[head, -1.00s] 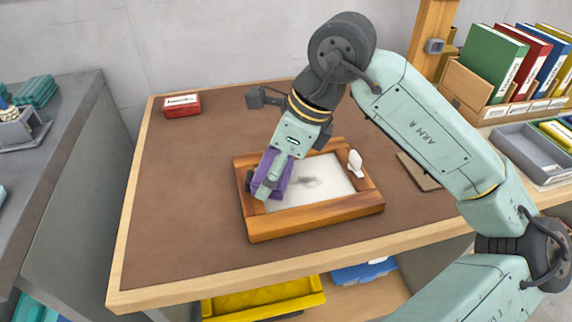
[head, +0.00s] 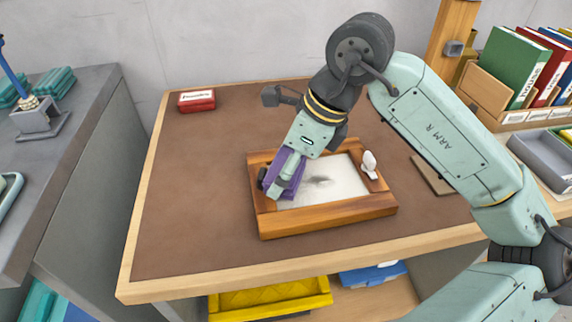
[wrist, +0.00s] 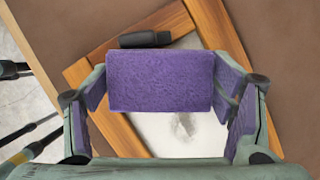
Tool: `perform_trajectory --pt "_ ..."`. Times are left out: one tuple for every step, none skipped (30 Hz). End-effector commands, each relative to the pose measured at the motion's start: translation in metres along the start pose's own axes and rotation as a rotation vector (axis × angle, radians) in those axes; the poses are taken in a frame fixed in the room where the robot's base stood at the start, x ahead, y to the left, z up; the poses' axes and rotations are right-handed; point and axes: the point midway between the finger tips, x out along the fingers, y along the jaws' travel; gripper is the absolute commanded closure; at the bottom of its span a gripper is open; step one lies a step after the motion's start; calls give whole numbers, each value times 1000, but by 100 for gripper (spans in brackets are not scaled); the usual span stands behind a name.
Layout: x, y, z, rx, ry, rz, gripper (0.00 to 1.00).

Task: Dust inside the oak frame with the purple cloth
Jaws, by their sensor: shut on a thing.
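The oak frame (head: 330,218) lies flat on the brown-topped table, around a pale panel. A grey dusty smudge (head: 320,182) is on the panel, right of the cloth; it also shows in the wrist view (wrist: 185,125). My gripper (head: 276,188) points down over the frame's left part, shut on the purple cloth (head: 290,168). In the wrist view the cloth (wrist: 160,80) is a thick pad between the fingers, above the panel's left end and the rim (wrist: 215,25). Whether it touches the panel is hidden.
A red box (head: 197,99) sits at the back left. Books and a grey tray are at the right.

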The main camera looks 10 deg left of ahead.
Motion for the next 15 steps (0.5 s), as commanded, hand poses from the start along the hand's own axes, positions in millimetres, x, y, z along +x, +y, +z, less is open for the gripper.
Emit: perform_trajectory --pt "1 0 0 0 0 0 46" --pt "1 0 0 0 0 0 46" --pt "1 0 -1 0 0 0 46" --pt "2 0 -1 0 0 0 46" --pt "2 0 -1 0 0 0 46" --pt "2 0 -1 0 0 0 46" --pt "2 0 -1 0 0 0 46" --pt "3 0 -1 0 0 0 46" --pt "3 0 -1 0 0 0 46" --pt "3 0 -2 0 0 0 46" --pt "4 0 -2 0 0 0 46" --pt "4 0 -2 0 0 0 46" --pt "4 0 -2 0 0 0 46" --pt "4 0 -2 0 0 0 46" --pt "5 0 -2 0 0 0 46"
